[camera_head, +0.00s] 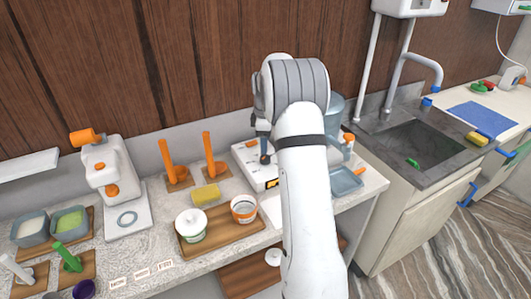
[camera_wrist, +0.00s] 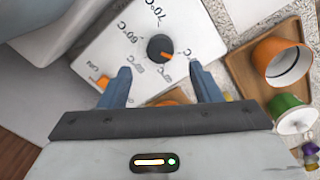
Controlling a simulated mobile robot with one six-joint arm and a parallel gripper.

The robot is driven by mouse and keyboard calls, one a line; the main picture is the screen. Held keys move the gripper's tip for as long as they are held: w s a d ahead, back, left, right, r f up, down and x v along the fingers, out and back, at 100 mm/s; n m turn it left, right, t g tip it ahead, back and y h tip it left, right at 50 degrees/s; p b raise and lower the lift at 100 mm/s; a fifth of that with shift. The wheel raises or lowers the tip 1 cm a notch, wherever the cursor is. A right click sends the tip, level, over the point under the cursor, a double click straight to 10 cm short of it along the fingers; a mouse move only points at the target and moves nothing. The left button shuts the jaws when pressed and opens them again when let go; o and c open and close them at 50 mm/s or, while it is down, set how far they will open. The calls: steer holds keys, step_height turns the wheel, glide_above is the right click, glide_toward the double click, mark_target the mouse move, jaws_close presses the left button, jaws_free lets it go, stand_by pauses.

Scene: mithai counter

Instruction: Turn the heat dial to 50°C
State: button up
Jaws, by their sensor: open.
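The heat dial (camera_wrist: 160,46) is a dark round knob with an orange mark, on the white top of a heater box (camera_wrist: 205,40). Temperature labels ring it; 70°C and 60°C read clearly, others are partly hidden or too small. The orange mark points to the lower right in the wrist view, away from 60°C and 70°C. My gripper (camera_wrist: 160,69) is open, its two blue fingers apart with the dial showing between and beyond their tips. In the head view the heater box (camera_head: 247,158) is partly hidden by my arm, with my gripper (camera_head: 265,150) over it.
An orange switch (camera_wrist: 103,82) sits on the box near one finger. A wooden tray (camera_head: 222,238) with a white lidded pot (camera_head: 191,224) and an orange-banded cup (camera_head: 244,209) stands in front. A yellow sponge (camera_head: 206,195) lies nearby. A blue-grey tray (camera_head: 346,181) is at the right.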

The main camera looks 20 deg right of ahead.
mark_target(265, 157)
step_height(265, 157, down, 7)
steer(key=shift+r+p, duration=0.1)
steer(key=shift+p, duration=0.6)
steer(key=shift+c, duration=0.6)
steer(key=c, duration=0.9)
